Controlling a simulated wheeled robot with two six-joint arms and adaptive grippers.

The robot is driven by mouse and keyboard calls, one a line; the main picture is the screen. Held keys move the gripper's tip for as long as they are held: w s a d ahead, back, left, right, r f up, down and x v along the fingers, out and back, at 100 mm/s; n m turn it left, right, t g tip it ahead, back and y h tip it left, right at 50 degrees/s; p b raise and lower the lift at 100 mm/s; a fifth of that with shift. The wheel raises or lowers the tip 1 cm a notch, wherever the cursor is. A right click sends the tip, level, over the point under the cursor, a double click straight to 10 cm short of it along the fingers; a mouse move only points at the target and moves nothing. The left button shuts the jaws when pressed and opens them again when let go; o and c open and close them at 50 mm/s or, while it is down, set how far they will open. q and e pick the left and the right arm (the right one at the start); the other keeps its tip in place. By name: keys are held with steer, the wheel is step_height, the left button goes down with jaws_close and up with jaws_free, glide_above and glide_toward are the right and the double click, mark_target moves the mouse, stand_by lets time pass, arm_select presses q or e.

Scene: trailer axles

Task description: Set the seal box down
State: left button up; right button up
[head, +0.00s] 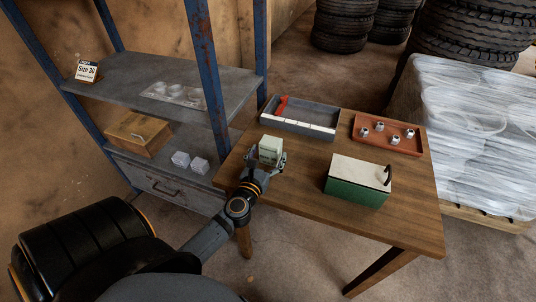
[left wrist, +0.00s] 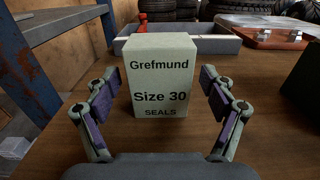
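The seal box (head: 270,148) is a pale grey-green carton near the left edge of the wooden table (head: 310,195). In the left wrist view the seal box (left wrist: 160,75) stands upright on the table, its label reading "Grefmund Size 30 SEALS" facing me. My left gripper (head: 267,160) is at the box; in the left wrist view the left gripper (left wrist: 160,92) is open, with a finger on each side and a narrow gap to the box on both sides. The box's far side is hidden. My right gripper is not in view.
A red-brown tray (head: 358,138) holds several metal parts. A green box with a pale lid (head: 350,194) stands to the right. A blue-posted shelf (head: 205,88) stands close on the left.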

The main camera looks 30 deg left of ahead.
arm_select(q)
steer(key=shift+r, duration=0.2)
steer(key=b+v, duration=0.1)
steer(key=v, duration=0.2)
steer(key=b+v, duration=0.1)
steer(key=v, duration=0.3)
steer(key=b+v, duration=0.2)
steer(key=v, duration=0.2)
steer(key=shift+s+f, duration=0.2)
steer(key=shift+f, duration=0.1)
steer(key=shift+s+r, duration=0.2)
steer(key=shift+s, duration=0.15)
steer(key=shift+f, duration=0.1)
